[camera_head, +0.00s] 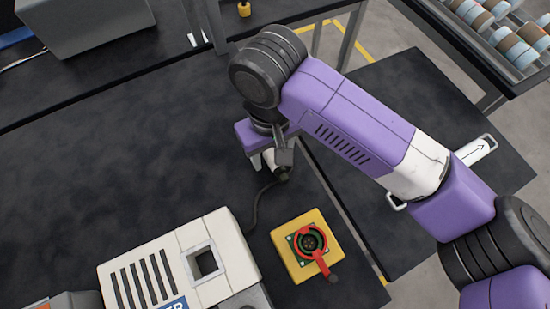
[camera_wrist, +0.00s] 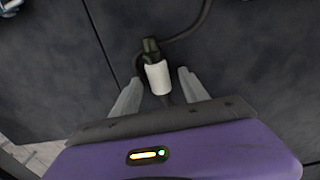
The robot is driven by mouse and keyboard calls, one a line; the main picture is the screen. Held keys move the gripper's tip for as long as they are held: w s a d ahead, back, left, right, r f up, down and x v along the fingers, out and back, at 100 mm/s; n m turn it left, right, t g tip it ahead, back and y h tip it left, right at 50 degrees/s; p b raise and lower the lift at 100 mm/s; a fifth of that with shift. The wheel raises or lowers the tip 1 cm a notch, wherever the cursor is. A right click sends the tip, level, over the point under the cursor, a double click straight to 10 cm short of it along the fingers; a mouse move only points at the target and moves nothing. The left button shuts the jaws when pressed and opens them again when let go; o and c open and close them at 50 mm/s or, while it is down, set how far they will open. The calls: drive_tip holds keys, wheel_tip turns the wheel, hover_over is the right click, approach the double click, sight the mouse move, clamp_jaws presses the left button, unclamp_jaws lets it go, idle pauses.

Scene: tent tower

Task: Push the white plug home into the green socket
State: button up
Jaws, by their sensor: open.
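The white plug (camera_wrist: 158,77) shows in the wrist view, between and slightly beyond the fingertips of my open gripper (camera_wrist: 156,82). A gap shows on each side of the plug. Its dark end (camera_wrist: 150,48) joins a black cable. In the head view, my gripper (camera_head: 270,160) is low over the dark table, with the plug (camera_head: 271,163) partly hidden below it. The green socket (camera_head: 296,241) is on a yellow box, with a red ring and lever around its dark round face. It lies apart from my gripper, lower and to the right in the picture.
A white machine (camera_head: 215,225) with a square opening stands left of the yellow box (camera_head: 287,262). The black cable (camera_head: 255,205) runs toward the machine. A grey box (camera_head: 95,25) stands at the back left. The table (camera_head: 110,150) is clear left of my gripper; its edge is close on the right.

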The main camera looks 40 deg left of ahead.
clamp_jaws()
drive_tip(key=shift+r, duration=0.1)
